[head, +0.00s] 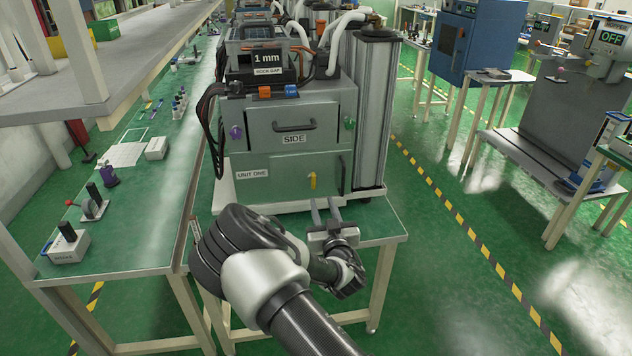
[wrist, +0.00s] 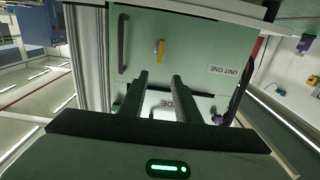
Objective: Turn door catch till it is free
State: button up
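The yellow door catch (head: 312,181) is on the lower green door (head: 285,180) of the machine, right of the UNIT ONE label; it looks roughly upright. In the wrist view the yellow catch (wrist: 160,46) shows beyond the fingertips, near the top middle. My gripper (head: 326,202) is just in front of and below the catch, with its two fingers pointing at the door. The fingers are apart with nothing between them; in the wrist view my gripper (wrist: 160,76) has a clear gap, and its tips look short of the catch.
A dark bar handle (head: 343,175) is on the door's right side. Above is the SIDE panel (head: 290,124) with its own handle and a purple knob (head: 236,132) and a green knob (head: 349,124). The machine stands on a small table (head: 385,228). A long bench (head: 130,215) is at left.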

aim_at(314, 178)
jog(key=x, duration=1.2)
jog(key=shift+w+f, duration=0.1)
jog(key=shift+w, duration=0.2)
grip_shut()
